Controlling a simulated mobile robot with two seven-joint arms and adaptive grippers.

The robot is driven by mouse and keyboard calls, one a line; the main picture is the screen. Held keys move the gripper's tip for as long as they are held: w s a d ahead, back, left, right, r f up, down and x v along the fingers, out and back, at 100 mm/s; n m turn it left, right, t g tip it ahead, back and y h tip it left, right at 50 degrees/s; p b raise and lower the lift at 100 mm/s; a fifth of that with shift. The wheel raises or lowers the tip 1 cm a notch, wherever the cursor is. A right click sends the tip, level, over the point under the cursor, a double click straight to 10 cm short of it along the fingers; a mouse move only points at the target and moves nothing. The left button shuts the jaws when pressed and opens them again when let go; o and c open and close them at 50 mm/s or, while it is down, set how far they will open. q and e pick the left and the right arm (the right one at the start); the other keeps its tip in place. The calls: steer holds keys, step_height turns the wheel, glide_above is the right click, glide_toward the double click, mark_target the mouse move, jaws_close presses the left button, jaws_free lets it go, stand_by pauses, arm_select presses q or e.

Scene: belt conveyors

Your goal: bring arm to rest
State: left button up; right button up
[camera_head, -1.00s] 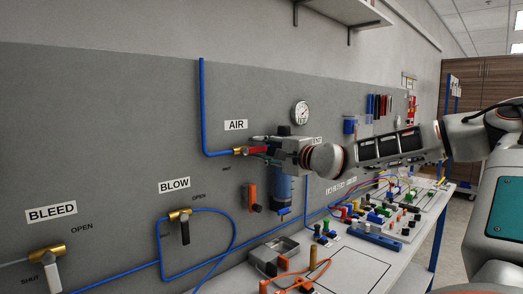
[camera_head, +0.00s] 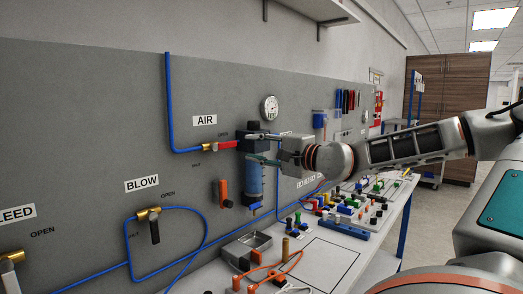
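My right gripper (camera_head: 250,147) reaches in from the right in front of the grey wall panel. Its two fingers point left and are apart, with nothing seen held between them. The fingers overlap the dark top of the blue air filter unit (camera_head: 254,184) in the picture; I cannot tell whether they touch it. The red handle of the AIR valve (camera_head: 223,146) lies left of the fingertips, along the blue pipe, clear of them. My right arm stretches back to the right edge. My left gripper is not in view.
The BLOW valve (camera_head: 153,222) and its blue hose are lower left. A pressure gauge (camera_head: 269,108) is above the gripper. A bench (camera_head: 327,266) below carries a metal tray (camera_head: 246,246), cables and several coloured parts. Open floor lies to the right.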

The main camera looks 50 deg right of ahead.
steer(key=shift+s+a, duration=0.1)
steer(key=shift+s, duration=1.05)
